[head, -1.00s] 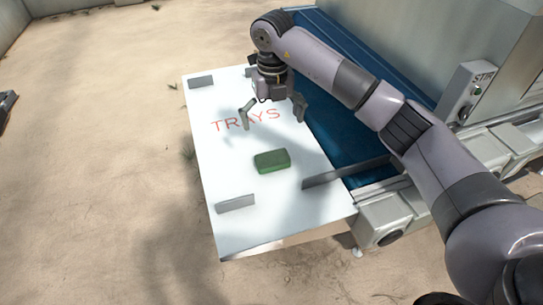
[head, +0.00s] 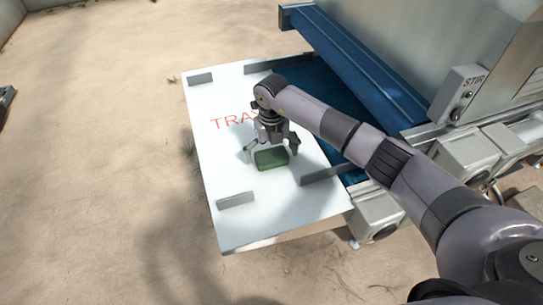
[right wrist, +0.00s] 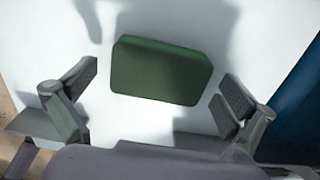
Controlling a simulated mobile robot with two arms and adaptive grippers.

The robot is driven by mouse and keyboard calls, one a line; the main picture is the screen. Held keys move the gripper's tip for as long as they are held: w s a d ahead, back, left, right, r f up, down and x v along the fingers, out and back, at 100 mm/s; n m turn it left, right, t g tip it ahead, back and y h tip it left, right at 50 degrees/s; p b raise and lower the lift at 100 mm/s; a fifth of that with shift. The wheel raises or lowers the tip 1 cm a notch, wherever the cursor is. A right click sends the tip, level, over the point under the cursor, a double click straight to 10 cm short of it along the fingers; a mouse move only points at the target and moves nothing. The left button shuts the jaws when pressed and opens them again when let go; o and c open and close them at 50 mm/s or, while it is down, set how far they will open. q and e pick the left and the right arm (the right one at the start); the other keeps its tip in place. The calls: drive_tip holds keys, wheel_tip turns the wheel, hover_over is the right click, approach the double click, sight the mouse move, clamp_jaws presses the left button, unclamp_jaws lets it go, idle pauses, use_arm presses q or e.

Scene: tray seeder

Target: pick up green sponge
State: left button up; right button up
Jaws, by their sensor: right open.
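The green sponge (head: 271,159) is a rounded block lying flat on the white tray table (head: 240,228). My right gripper (head: 270,153) is open and points down just above and behind the sponge in the head view. In the right wrist view the sponge (right wrist: 161,70) lies between and ahead of the open fingers (right wrist: 155,100), with bare white surface between it and each finger. I see no contact. My left gripper is not in view.
Low grey plates (head: 235,200) stand on the white table, with one (head: 322,174) right of the sponge. A blue conveyor (head: 365,85) and a grey machine with a switch box (head: 458,95) are at the right. Open sandy floor (head: 100,130) is at the left.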

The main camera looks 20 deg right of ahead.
sight(272, 155)
drive_tip(key=shift+c, duration=0.6)
drive_tip(key=c, duration=0.6)
drive_tip(key=shift+w+r, duration=0.1)
drive_tip(key=shift+r, duration=0.7)
drive_tip(key=shift+r+b, duration=1.45)
drive_tip(key=shift+r, duration=7.8)
